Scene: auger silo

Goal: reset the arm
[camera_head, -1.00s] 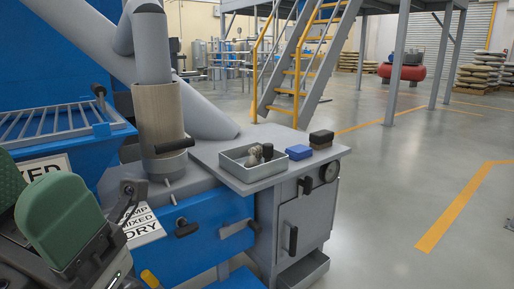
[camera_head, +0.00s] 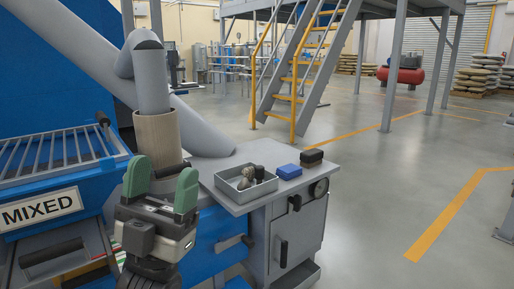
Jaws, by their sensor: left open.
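My left gripper (camera_head: 160,187) is in the lower left of the head view. Its two green fingers stand upright and apart, with nothing seen between them. It is in front of the blue machine and the foot of the beige-sleeved pipe (camera_head: 157,134). It hides part of the machine's front panel. My right gripper is not in view.
A grey bench top (camera_head: 240,207) is right of my left gripper. It carries a metal tray (camera_head: 232,190) with small parts, a blue block (camera_head: 288,171) and a dark block (camera_head: 312,157). A barred hopper (camera_head: 60,150) with a MIXED sign (camera_head: 42,209) is left. Open floor lies right.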

